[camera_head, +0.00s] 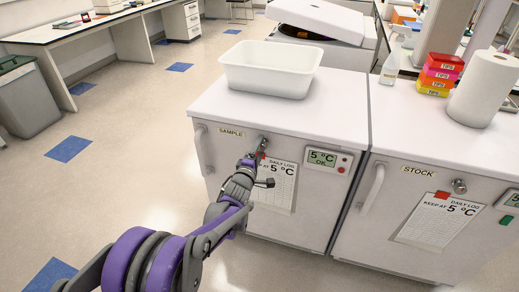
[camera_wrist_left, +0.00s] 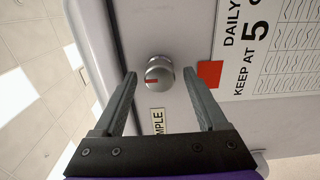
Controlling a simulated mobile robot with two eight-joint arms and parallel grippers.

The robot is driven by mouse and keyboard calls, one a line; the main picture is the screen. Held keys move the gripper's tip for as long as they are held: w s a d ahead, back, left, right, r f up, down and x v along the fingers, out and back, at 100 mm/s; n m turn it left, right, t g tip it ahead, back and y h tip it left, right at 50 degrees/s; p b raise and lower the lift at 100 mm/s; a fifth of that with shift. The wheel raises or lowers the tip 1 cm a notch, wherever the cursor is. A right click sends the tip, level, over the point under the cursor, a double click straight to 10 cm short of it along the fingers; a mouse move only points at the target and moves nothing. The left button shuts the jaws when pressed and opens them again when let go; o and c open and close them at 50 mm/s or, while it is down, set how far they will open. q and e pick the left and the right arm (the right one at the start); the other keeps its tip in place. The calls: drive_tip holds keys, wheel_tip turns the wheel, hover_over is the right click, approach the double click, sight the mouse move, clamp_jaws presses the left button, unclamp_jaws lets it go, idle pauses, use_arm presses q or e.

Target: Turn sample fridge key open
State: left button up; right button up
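The sample fridge (camera_head: 222,150) is the left white unit, with a "SAMPLE" label. Its round metal key knob (camera_wrist_left: 159,73) has a red mark; in the head view the knob (camera_head: 262,142) is partly hidden by my gripper. My left gripper (camera_head: 255,160) is in front of the fridge door at the knob. In the left wrist view its two fingers (camera_wrist_left: 160,88) are spread, with the knob between and just beyond the tips, no contact visible. The red mark lies across the knob in that view. My right gripper is not in view.
A white bin (camera_head: 270,82) stands on top. The stock fridge (camera_head: 398,180) is to the right, with its own knob (camera_head: 459,186). Floor in front is clear.

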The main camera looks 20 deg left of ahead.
use_arm(q)
drive_tip(key=shift+s, duration=0.1)
drive_tip(key=s+p, duration=0.1)
drive_tip(key=s, duration=0.9)
drive_tip(key=shift+s+a, duration=0.2)
drive_tip(key=shift+s, duration=0.1)
